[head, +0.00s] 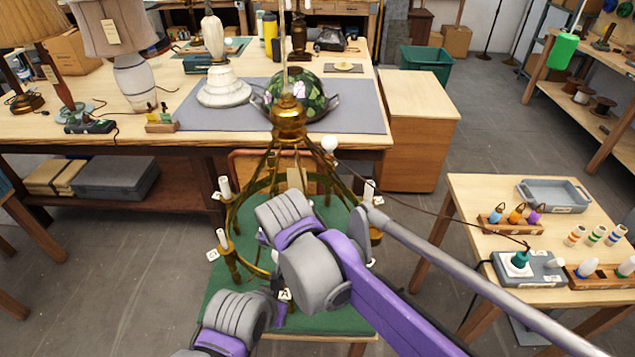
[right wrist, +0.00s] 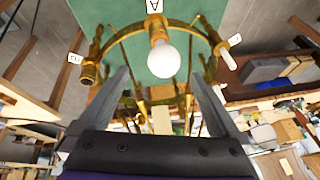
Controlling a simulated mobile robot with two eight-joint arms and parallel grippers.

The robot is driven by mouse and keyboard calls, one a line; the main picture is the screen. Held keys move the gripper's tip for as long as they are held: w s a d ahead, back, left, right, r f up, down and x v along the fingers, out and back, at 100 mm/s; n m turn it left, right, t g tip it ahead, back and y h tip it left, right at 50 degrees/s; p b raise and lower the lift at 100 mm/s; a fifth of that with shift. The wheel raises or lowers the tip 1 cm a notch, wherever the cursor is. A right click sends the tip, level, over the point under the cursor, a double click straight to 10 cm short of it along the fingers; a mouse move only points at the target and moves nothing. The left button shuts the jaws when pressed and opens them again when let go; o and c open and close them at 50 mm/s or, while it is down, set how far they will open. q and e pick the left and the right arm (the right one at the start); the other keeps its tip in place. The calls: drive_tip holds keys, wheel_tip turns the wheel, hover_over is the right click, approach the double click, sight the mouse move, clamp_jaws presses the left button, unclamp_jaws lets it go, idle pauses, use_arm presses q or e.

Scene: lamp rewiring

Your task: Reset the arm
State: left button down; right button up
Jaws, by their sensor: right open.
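A brass chandelier (head: 288,118) hangs over a green-topped stand, with a ring of arms carrying candle-like sockets and letter tags. A round white bulb (head: 329,144) shows at its upper right. My right arm crosses in front of the ring and hides its front part; the right gripper is not clearly visible in the head view. In the right wrist view my right gripper (right wrist: 160,73) is open. A white bulb (right wrist: 164,60) in a brass socket, near the "A" tag (right wrist: 154,5), appears between its fingers. No contact is visible. My left gripper is out of view.
A workbench (head: 180,125) behind carries lamps and a stained-glass shade (head: 297,97) on a grey mat. The side table (head: 470,190) at right holds a grey tray (head: 553,195), coloured parts and a plug box (head: 545,267). A dark cord runs from chandelier to box.

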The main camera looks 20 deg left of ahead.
drive_tip(key=d+f+h, duration=0.1)
drive_tip(key=d+f, duration=0.1)
drive_tip(key=d, duration=1.9)
drive_tip(key=s+d+f+t, duration=0.1)
drive_tip(key=s+d+f, duration=0.1)
drive_tip(key=s+d, duration=0.2)
drive_tip(key=s+d+f+m+t+h, duration=0.1)
drive_tip(key=s+d+f, duration=0.2)
drive_tip(key=d, duration=0.8)
drive_tip(key=shift+s+d+f, duration=0.25)
drive_tip(key=shift+s, duration=0.75)
